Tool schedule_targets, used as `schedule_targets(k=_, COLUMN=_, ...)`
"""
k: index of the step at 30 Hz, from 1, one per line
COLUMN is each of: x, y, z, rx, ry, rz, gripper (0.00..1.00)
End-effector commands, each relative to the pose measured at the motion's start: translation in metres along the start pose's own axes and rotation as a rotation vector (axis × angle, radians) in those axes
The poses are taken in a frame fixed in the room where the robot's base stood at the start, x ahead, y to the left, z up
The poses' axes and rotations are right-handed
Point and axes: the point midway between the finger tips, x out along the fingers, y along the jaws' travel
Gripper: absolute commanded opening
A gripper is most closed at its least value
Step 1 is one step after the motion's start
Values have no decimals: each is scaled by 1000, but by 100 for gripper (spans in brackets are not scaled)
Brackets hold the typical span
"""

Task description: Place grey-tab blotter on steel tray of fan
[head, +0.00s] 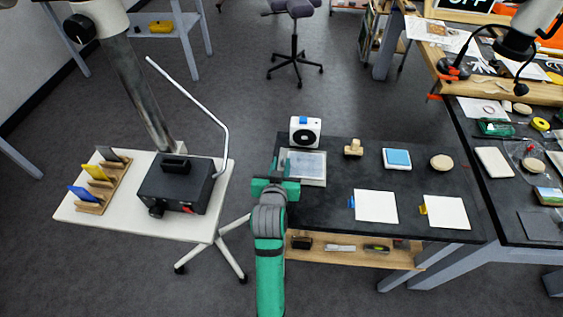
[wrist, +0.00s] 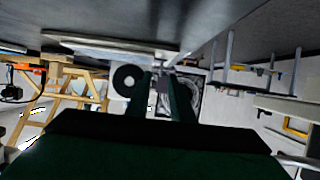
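The fan (head: 305,132) is a white box with a round black vent and a blue top patch, at the back left of the dark table. It also shows in the wrist view (wrist: 128,80). The steel tray (head: 307,166) is a flat grey panel with a pale border, in front of the fan. No grey tab can be made out; whether a pale blotter lies on the tray is unclear. My green gripper (head: 282,168) is at the tray's left edge. In the wrist view its fingers (wrist: 160,80) stand apart, with no clearly held thing between them.
A blue-tab sheet (head: 376,206) and a yellow-tab sheet (head: 446,212) lie at the table's front. A wooden stamp (head: 353,148), a blue pad (head: 397,158) and a round wooden disc (head: 441,162) stand behind them. A white cart (head: 85,206) with a black box is at left.

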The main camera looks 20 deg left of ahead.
Motion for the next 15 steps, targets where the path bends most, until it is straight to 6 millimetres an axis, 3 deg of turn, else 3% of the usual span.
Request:
schedule_targets(k=9, x=-65, y=0, z=0, rx=0, ry=1, rz=-1, gripper=21)
schedule_targets(k=15, x=-92, y=0, z=0, rx=0, ry=1, rz=0, gripper=21)
